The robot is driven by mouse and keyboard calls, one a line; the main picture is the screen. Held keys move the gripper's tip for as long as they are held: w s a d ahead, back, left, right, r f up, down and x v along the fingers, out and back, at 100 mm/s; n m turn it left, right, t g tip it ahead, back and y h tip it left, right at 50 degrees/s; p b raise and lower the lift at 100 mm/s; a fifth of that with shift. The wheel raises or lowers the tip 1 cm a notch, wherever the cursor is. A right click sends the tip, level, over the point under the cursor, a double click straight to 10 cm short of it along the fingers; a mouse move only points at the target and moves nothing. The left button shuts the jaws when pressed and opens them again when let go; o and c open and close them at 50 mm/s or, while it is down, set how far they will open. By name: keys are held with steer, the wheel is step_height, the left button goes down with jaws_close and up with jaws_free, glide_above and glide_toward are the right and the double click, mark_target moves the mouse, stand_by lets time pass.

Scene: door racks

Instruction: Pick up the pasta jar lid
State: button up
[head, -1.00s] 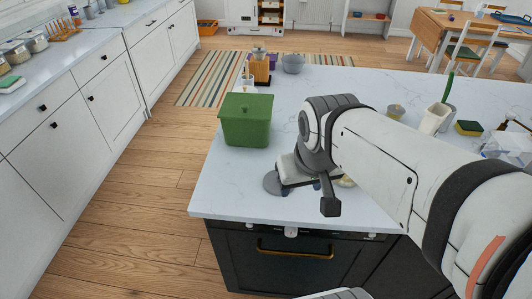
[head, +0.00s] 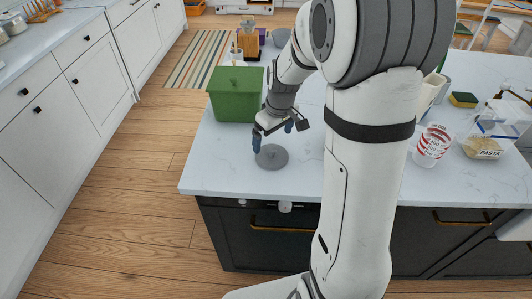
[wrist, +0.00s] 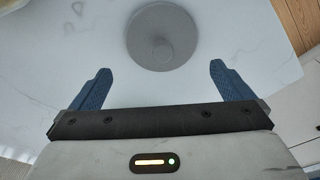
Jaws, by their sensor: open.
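The pasta jar lid (head: 271,157) is a flat grey disc with a small raised knob, lying on the white marbled counter. In the wrist view the lid (wrist: 162,38) sits at the top centre, beyond my fingertips and roughly between their lines. My gripper (head: 273,138) is open and empty just above and behind the lid in the head view. Its two blue fingers stand wide apart in the wrist view (wrist: 161,76). The pasta jar (head: 483,146), clear with a PASTA label, stands on the counter's right side.
A green lidded bin (head: 235,94) stands close behind-left of my gripper. A red-and-white cup (head: 433,146), a yellow-green sponge (head: 463,100) and a clear container (head: 502,119) are at right. The counter (head: 226,171) around the lid is clear, with its front edge nearby.

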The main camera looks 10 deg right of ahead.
mark_target(272, 148)
steer(key=f, duration=0.2)
steer(key=f+p, duration=0.1)
steer(key=f, duration=0.3)
steer(key=shift+w+a, duration=0.2)
steer(key=shift+w, duration=0.05)
steer(key=shift+c, duration=0.2)
steer(key=c, duration=0.7)
steer(key=shift+o, duration=0.2)
steer(key=shift+r, duration=0.1)
